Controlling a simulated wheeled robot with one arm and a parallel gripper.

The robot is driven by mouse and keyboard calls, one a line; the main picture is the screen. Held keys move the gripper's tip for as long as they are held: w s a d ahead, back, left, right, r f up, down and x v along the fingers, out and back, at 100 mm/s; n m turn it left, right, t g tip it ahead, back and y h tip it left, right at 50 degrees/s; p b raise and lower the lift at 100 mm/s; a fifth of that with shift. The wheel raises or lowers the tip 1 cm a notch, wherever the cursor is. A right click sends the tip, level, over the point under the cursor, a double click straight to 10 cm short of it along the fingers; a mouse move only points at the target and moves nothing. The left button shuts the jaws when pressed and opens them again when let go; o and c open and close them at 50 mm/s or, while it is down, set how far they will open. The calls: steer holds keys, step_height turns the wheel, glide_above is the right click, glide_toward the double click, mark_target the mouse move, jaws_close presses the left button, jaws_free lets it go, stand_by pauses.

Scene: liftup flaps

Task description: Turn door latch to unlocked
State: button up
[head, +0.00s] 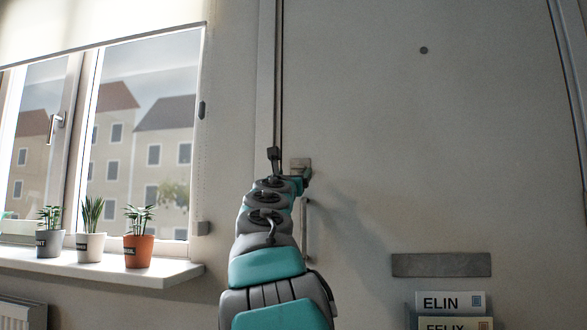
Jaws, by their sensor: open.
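The pale grey door (480,160) fills the right side of the head view. A small metal latch plate (301,163) sits near the door's left edge, partly covered by the end of my arm. Its turning part is hidden, so I cannot tell which way it is turned. My gripper (290,167) is open at the latch, with one dark part left of the plate and another at its lower right. I cannot tell whether it touches the latch. I see nothing held in it.
A vertical handle bar (307,230) is below the latch, beside my arm. A metal slot plate (441,265) and name signs (450,303) are lower right. A window (140,130) and a sill with potted plants (139,252) are left.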

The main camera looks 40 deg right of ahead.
mark_target(298, 168)
steer(key=shift+p+x, duration=1.1)
steer(key=shift+x, duration=1.65)
steer(key=shift+d+f, duration=0.1)
steer(key=shift+c, duration=0.2)
jaws_close()
